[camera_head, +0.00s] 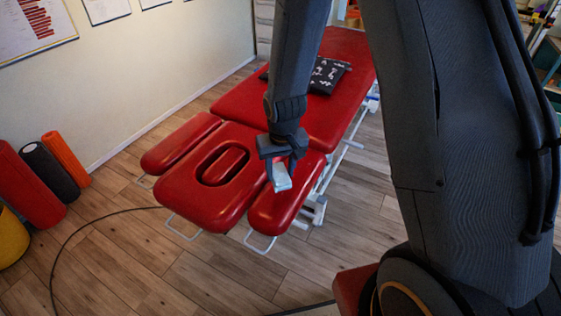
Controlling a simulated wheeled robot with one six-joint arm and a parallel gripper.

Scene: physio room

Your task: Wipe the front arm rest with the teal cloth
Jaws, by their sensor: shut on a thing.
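The red massage table has two arm rests beside its head piece. The nearer arm rest (268,219) is the right one in the picture, a long padded red bar. The other arm rest (180,142) lies on the far left side. My gripper (280,164) points down over the upper part of the nearer arm rest. It is shut on a folded cloth (282,182), which looks pale grey-teal. The cloth appears over the arm rest's surface; I cannot tell whether it touches. My gripper and arm hide part of the pad behind.
The head piece (185,193) with its oval face hole lies left of the nearer arm rest. A dark patterned cloth (327,75) lies on the table. Foam rollers (50,170) stand by the wall. A cable (72,236) crosses the floor. The front floor is mostly clear.

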